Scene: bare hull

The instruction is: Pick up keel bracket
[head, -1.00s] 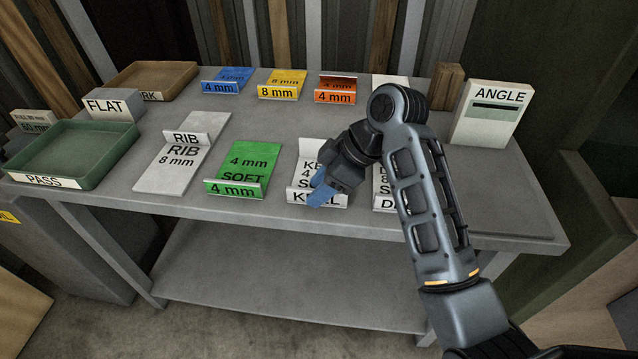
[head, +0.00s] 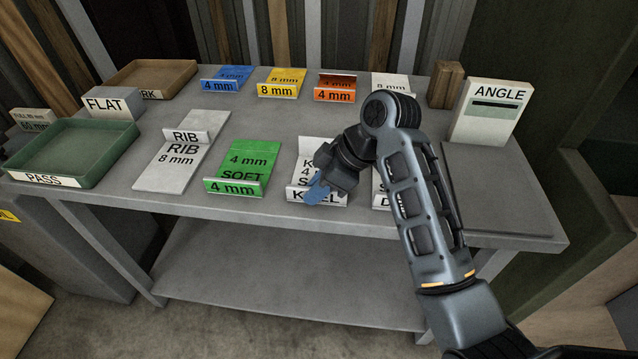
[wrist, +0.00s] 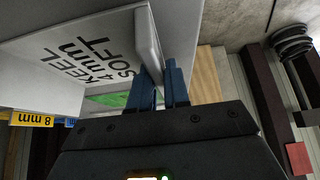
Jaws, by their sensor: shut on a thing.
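The keel bracket (head: 298,194) is a white angled plate lettered KEEL, 4 mm and SOFT, with an upright front lip, near the table's front edge right of the green bracket. My gripper (head: 317,190) is over its front lip and hides part of the lettering. In the wrist view the bracket's lettered plate (wrist: 60,65) fills the upper left, and my blue fingers (wrist: 158,82) are shut on its lip, one on each side. I cannot tell whether the bracket still touches the table.
The green soft bracket (head: 243,165) stands close on the left. Another white bracket (head: 381,201) is close on the right, partly behind my arm. The green PASS tray (head: 75,150) is at the left, the ANGLE block (head: 490,120) at the right.

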